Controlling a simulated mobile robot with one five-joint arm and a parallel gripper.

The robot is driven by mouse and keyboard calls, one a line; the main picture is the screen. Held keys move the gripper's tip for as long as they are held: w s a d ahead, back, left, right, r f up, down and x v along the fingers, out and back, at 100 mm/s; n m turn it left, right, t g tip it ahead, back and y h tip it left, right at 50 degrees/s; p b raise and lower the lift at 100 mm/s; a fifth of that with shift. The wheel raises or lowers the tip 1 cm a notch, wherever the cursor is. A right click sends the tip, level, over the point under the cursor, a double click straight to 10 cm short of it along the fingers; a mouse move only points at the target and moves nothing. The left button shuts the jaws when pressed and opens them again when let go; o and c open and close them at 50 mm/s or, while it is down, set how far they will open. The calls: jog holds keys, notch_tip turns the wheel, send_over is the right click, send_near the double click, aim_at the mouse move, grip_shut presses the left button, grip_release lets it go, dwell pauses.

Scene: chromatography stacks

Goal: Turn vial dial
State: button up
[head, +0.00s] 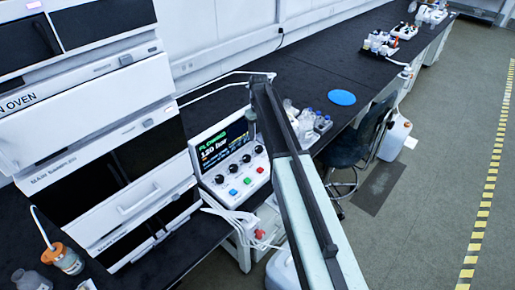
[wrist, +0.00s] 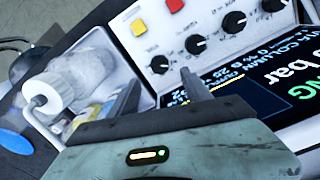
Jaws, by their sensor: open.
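A white control panel (head: 226,160) with a lit screen stands on the black bench in the head view. It carries a row of black dials (head: 246,158), also seen in the wrist view (wrist: 195,44). Dial labels are too small to read, so I cannot tell which is the vial dial. My gripper (wrist: 112,88) is open, its fingers wide apart. Its right finger is in front of the panel, with its tip just below a dial; I cannot tell whether they touch. The left finger is off the panel's side, over blurred bottles. No dial is between the fingers.
Coloured buttons (head: 247,181) sit beside the dials. An oven stack (head: 88,120) stands left of the panel. Clear bottles (head: 306,120) and a blue disc (head: 342,97) lie to its right. A dark chair (head: 350,143) stands by the bench. The floor at right is open.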

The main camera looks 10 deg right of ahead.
aim_at(258, 148)
notch_tip(258, 148, down, 8)
jog(key=b, duration=0.8)
jog(key=shift+r, duration=0.1)
jog(key=c, duration=1.2)
jog(key=shift+a, duration=0.5)
grip_shut()
jog(key=shift+s+d, duration=0.1)
jog(key=shift+d, duration=0.25)
